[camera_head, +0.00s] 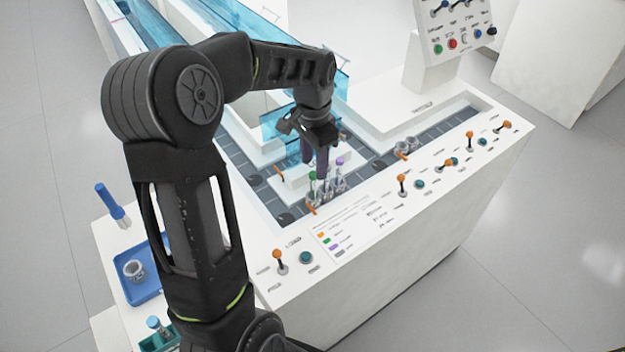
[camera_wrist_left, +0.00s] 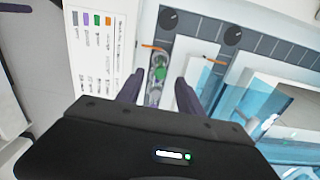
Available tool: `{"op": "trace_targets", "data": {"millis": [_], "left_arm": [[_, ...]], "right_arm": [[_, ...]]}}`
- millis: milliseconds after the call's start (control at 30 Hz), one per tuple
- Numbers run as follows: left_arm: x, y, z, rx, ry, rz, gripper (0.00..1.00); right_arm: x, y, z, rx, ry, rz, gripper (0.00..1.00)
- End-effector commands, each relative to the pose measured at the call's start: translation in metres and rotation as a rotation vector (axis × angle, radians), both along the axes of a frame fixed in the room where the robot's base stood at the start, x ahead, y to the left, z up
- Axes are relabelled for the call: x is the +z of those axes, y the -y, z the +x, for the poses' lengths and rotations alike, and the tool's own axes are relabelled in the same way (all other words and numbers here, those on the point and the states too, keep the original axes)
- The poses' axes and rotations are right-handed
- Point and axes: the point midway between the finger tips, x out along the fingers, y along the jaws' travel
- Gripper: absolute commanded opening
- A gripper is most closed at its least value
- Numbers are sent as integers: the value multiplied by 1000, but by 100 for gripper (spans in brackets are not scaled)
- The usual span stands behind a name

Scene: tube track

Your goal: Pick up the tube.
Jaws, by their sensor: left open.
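A group of small tubes stands upright in holders on the grey track. One tube has a green cap (camera_head: 312,176) and another has a purple cap (camera_head: 340,162). My left gripper (camera_head: 321,176) points down among these tubes, with its dark fingers partly hiding them. In the left wrist view, my left gripper (camera_wrist_left: 158,90) is open, with one finger on each side of a holder bearing a green-marked tube (camera_wrist_left: 155,92). I cannot tell whether the fingers touch it. My right gripper is not in view.
The grey track (camera_head: 372,168) runs inside a white bench. Orange-knobbed levers (camera_head: 402,184) line its front edge. Clear blue panels (camera_head: 282,132) stand behind the gripper. A blue tray (camera_head: 148,284) with a cup lies at lower left. A label card (camera_wrist_left: 98,45) lies beside the track.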

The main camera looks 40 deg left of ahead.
Motion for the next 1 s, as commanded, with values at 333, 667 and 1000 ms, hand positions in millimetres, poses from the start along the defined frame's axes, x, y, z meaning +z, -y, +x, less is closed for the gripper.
{"op": "trace_targets", "data": {"millis": [333, 667, 1000], "left_arm": [[-6, -2, -3, -6, -11, 2, 44], [-23, -1, -3, -5, -12, 2, 44], [-32, -1, -2, -5, -10, 2, 44]], "right_arm": [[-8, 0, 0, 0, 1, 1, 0], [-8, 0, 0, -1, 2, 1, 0], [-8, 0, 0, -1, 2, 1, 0]]}}
